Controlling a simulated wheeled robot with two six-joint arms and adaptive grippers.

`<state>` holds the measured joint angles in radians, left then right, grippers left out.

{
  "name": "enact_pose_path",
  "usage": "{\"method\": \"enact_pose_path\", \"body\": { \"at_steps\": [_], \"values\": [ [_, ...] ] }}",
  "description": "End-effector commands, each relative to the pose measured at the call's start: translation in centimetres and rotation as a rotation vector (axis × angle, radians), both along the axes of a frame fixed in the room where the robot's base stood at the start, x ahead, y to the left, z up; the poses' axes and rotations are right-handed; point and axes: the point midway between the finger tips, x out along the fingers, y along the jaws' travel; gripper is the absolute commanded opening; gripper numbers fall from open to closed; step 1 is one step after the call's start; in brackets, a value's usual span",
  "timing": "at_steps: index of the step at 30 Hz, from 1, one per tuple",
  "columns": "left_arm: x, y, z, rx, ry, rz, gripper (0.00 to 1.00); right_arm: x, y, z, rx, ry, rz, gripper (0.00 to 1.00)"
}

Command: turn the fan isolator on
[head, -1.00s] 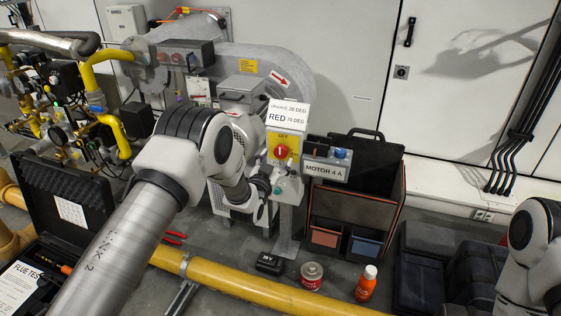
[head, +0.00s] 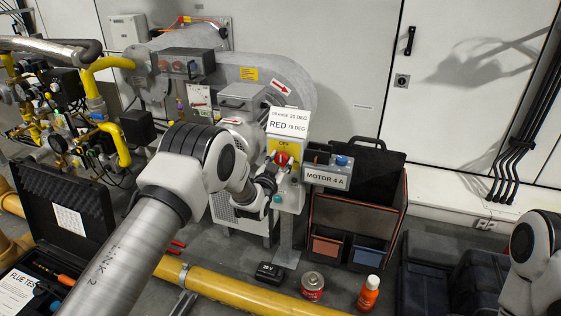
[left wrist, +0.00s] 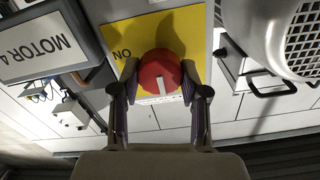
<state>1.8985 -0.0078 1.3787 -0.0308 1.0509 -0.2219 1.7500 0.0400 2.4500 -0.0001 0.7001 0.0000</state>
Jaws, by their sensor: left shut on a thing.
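The fan isolator is a red knob (head: 281,158) on a yellow plate (head: 291,147) marked OFF above it in the head view. In the left wrist view the red knob (left wrist: 160,75) fills the space between my left gripper's fingers (left wrist: 158,80), which touch it on both sides. The word ON shows on the yellow plate (left wrist: 190,28) left of the knob there. The knob's white mark points toward the bottom of that view, away from ON. In the head view my left gripper (head: 272,173) is at the knob and partly covers it. My right gripper is out of view.
A MOTOR 4 A box (head: 327,178) sits just right of the isolator, with a paper label (head: 288,123) above. A green button (head: 277,199) is below. A tool bag (head: 352,215), a tin (head: 312,285), an orange bottle (head: 368,293) and a yellow pipe (head: 225,288) are lower down.

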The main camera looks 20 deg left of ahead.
Motion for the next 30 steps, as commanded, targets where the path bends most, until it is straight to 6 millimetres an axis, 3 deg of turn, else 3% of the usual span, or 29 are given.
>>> {"method": "enact_pose_path", "body": {
  "at_steps": [11, 30],
  "values": [
    [0.0, -0.1, 0.1, 0.176, -0.006, 0.0, 0.1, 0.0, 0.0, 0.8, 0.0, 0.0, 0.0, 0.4],
    [0.0, -0.2, -0.1, 0.769, -0.026, -0.001, 0.1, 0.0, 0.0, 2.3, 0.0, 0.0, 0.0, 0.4]
  ]
}}
